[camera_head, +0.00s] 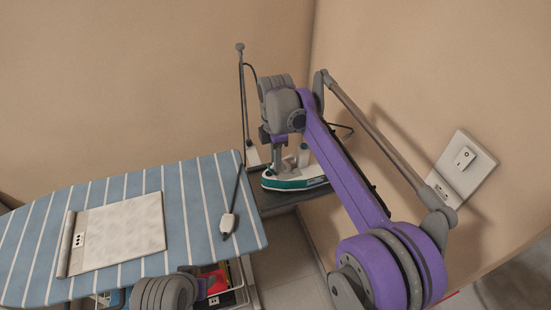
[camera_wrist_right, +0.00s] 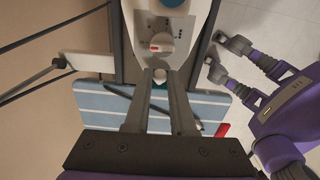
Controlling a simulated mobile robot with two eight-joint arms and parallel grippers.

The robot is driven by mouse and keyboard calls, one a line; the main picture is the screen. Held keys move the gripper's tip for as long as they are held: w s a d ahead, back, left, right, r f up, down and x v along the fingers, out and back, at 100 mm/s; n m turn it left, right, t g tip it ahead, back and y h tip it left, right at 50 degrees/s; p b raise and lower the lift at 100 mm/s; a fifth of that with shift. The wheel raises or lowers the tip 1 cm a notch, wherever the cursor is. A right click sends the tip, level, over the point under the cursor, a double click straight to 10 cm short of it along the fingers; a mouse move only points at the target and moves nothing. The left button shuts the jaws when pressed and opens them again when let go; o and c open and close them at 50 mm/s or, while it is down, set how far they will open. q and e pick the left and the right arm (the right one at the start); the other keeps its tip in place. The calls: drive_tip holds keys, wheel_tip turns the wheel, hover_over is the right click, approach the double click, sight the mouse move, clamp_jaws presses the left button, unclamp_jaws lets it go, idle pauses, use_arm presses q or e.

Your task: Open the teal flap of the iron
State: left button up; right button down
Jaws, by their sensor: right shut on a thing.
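The iron (camera_head: 292,178), white with a teal base band, stands on a dark shelf at the right end of the ironing board. The wrist view shows its white body (camera_wrist_right: 143,25) with a dial. My right gripper (camera_head: 277,163) reaches down to the iron. In the wrist view its fingertips (camera_wrist_right: 160,76) are closed on a small pale teal piece, the teal flap (camera_wrist_right: 159,74), at the end of the iron. The flap is mostly hidden by the fingers. My left gripper (camera_wrist_right: 224,60) shows at the right of the wrist view, fingers apart and empty.
Walls stand close behind and right, with a switch plate (camera_head: 463,165). Baskets with coloured items (camera_head: 215,280) sit below the board.

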use_arm(q)
drive_tip(key=shift+r, duration=0.1)
use_arm(e)
drive_tip(key=shift+d, duration=0.1)
use_arm(q)
drive_tip(key=shift+w+r+p, duration=0.1)
drive_tip(key=shift+r+p, duration=0.25)
drive_tip(key=shift+p, duration=0.05)
use_arm(e)
drive_tip(key=shift+w+d+f+g+y, duration=0.1)
drive_tip(key=shift+w+d+g+y, duration=0.15)
drive_tip(key=shift+y, duration=0.35)
drive_tip(key=shift+d+g+y, duration=0.15)
drive_tip(key=shift+d+y, duration=0.15)
drive_tip(key=shift+y, duration=0.3)
use_arm(q)
drive_tip(key=shift+r, duration=0.15)
use_arm(e)
drive_tip(key=shift+w+d+f+g+y, duration=0.1)
drive_tip(key=shift+d+f+g+y, duration=0.15)
drive_tip(key=shift+y, duration=0.65)
drive_tip(key=shift+w+d+f+g+y, duration=0.15)
drive_tip(key=shift+d+g+y, duration=0.2)
drive_tip(key=shift+y, duration=0.55)
drive_tip(key=c, duration=0.8)
unclamp_jaws()
drive_tip(key=shift+o, duration=0.2)
